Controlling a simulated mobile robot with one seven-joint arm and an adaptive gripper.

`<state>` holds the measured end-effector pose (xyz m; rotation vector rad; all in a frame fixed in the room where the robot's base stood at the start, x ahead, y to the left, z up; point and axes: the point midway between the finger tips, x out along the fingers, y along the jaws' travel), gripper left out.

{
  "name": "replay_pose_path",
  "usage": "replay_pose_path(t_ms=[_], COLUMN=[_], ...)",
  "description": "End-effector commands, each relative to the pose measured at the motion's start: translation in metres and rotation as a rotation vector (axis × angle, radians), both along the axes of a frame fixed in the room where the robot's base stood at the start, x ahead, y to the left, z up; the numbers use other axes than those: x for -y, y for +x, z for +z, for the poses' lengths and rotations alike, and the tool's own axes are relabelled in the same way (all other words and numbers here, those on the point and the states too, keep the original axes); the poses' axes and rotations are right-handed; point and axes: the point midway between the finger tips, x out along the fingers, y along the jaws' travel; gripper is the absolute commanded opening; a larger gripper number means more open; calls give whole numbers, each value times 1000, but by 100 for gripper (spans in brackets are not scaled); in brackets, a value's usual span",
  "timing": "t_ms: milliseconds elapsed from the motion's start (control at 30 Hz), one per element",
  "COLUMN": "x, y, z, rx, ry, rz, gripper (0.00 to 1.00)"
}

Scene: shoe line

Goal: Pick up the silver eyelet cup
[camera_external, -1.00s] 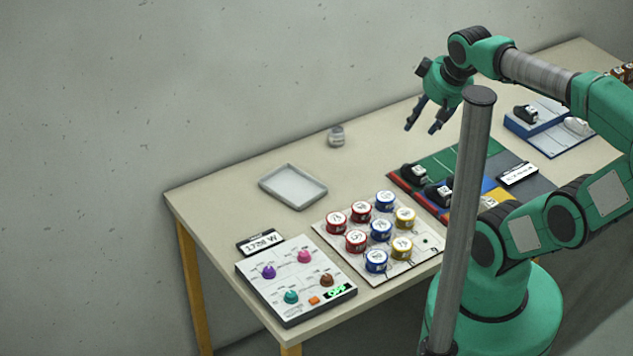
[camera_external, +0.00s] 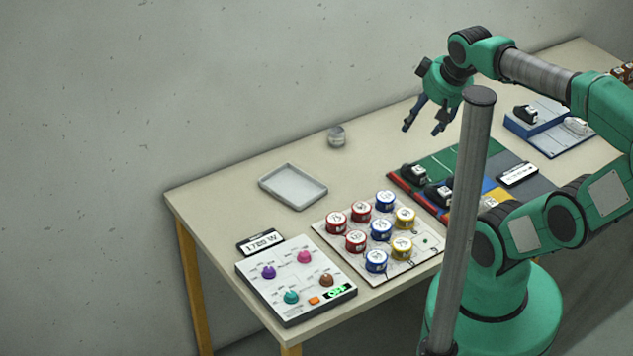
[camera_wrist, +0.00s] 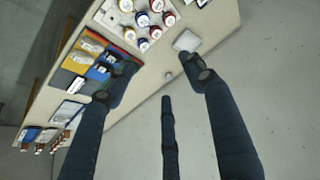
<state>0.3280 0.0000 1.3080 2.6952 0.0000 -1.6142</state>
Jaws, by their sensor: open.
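A small silver-grey cup (camera_external: 337,136), which looks like the eyelet cup, stands alone near the table's back edge, behind the shallow grey tray. In the wrist view it seems to be the small grey spot (camera_wrist: 168,75) near the table edge, too small to make out well. My gripper (camera_external: 422,129) is open and empty, with its fingers pointing down, well above the table and to the right of the cup. In the wrist view the spread dark fingers (camera_wrist: 158,68) have nothing between them.
The grey tray (camera_external: 292,187) lies in front of the cup. A board (camera_external: 322,229) of red, blue and yellow tins, a knob panel (camera_external: 297,303) and a coloured mat (camera_external: 452,160) with dark shoes stand along the table. A grey post (camera_external: 468,210) rises before my arm. Table around the cup is clear.

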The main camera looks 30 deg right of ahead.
Motion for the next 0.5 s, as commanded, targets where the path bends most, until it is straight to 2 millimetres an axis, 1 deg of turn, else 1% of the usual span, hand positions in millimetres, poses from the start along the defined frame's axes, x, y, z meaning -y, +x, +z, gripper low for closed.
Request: replay_pose_path(t_ms=[333,500], x=[0,1], y=[1,10], z=[1,6], rx=[-1,-8], ry=[0,-4], rz=[1,3], gripper=[60,60])
